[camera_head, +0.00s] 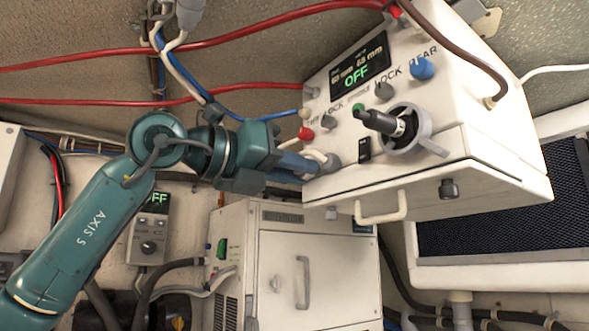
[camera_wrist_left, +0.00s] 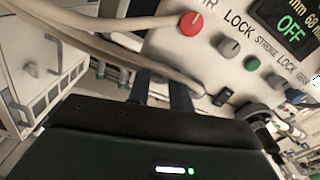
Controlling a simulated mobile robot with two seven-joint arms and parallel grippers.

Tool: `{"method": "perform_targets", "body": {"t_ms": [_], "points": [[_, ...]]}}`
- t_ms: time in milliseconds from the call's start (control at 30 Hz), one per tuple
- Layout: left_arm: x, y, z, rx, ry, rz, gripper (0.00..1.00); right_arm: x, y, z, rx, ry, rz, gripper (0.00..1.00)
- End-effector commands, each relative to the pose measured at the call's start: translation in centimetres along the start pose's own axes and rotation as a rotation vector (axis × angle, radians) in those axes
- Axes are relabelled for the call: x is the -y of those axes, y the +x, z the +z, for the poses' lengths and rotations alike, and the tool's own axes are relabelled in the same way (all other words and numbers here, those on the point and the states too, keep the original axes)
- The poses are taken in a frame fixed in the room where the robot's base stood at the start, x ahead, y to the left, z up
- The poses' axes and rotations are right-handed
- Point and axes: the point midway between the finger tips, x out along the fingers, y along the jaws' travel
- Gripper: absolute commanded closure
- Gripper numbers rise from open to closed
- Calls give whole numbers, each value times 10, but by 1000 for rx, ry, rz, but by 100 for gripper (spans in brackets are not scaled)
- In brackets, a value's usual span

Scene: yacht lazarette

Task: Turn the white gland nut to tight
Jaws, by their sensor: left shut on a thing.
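My left gripper (camera_head: 318,169) is at the lower left edge of the white control box (camera_head: 470,155). Its fingers are shut on a small pale fitting (camera_head: 317,156), which looks like the white gland nut. The fingers cover most of it, so its turn position cannot be read. In the left wrist view the two dark fingers (camera_wrist_left: 163,92) reach towards the box's underside edge, and a beige cable (camera_wrist_left: 100,22) crosses in front of them. My right gripper is not in view.
The box front carries a red knob (camera_head: 306,134), grey knob (camera_head: 328,121), blue knob (camera_head: 422,68), black lever (camera_head: 385,122) and a display (camera_head: 359,66) reading OFF. Red cables (camera_head: 230,40) run left. A white cabinet (camera_head: 330,265) stands below.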

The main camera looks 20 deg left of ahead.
Motion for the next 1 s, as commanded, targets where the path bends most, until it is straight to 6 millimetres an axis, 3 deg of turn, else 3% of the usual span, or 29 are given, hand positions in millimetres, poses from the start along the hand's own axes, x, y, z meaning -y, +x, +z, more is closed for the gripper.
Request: {"method": "perform_targets", "body": {"t_ms": [100,133,400,733,867,1000], "points": [[0,1,-3,-9,1,1,100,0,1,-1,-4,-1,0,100],[0,1,-3,-9,1,1,78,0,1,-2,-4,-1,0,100],[0,1,-2,-4,0,1,57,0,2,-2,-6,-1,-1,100],[-1,-7,-1,0,0,1,57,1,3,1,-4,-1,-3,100],[-1,-27,-3,2,0,1,57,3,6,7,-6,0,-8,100],[-1,-59,-3,3,1,2,57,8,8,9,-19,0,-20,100]]}}
